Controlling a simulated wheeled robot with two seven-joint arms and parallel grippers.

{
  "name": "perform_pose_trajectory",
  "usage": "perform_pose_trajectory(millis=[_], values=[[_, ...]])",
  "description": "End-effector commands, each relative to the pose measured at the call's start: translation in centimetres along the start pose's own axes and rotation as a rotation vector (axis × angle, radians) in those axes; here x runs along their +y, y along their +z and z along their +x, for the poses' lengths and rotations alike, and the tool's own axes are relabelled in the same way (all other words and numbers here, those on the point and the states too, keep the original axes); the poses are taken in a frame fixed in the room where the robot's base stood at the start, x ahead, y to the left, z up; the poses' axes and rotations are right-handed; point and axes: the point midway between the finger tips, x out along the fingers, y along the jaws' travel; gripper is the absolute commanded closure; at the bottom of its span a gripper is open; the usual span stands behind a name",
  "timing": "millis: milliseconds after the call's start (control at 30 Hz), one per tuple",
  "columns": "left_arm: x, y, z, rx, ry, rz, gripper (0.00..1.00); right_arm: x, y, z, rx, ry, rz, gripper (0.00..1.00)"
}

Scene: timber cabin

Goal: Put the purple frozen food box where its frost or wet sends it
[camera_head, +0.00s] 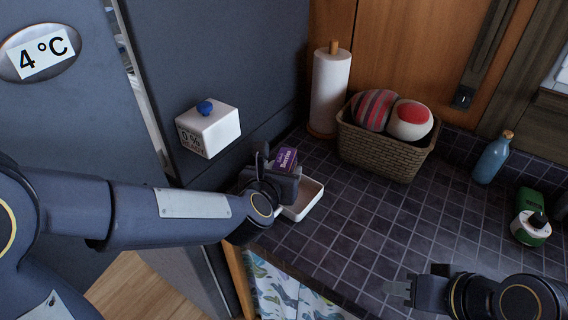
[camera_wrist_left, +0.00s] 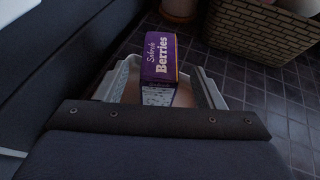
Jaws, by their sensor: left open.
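The purple frozen food box (camera_head: 286,158), marked "Berries", stands at the white tray (camera_head: 309,201) on the tiled counter. In the left wrist view the box (camera_wrist_left: 159,58) shows a purple face and a pale, speckled lower side; I cannot tell whether that is frost or print. My left gripper (camera_head: 276,172) is open, with its fingers (camera_wrist_left: 160,88) on either side of the box; I cannot tell whether they touch it. My arm hides part of the box and tray. My right gripper (camera_head: 399,288) is low over the counter at the right, away from the box.
A grey fridge door (camera_head: 75,110) with a "4 °C" sign (camera_head: 40,54) stands at left. A white block with a blue knob (camera_head: 208,128) is beside it. The middle counter is clear.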

Motion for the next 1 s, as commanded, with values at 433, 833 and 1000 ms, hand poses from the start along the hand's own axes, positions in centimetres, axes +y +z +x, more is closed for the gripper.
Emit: perform_pose_trajectory(millis=[433, 833, 1000], values=[[0.0, 0.0, -6.5, 0.0, 0.0, -0.001, 0.37, -0.2, -0.2, -0.4, 0.0, 0.0, 0.0, 0.64], [1.5, 1.1, -8.1, -0.023, -0.096, 0.271, 0.37, -0.2, -0.2, -0.4, 0.0, 0.0, 0.0, 0.64], [4.1, 0.8, -11.9, -0.081, -0.241, 0.859, 0.37, -0.2, -0.2, -0.4, 0.0, 0.0, 0.0, 0.64]])
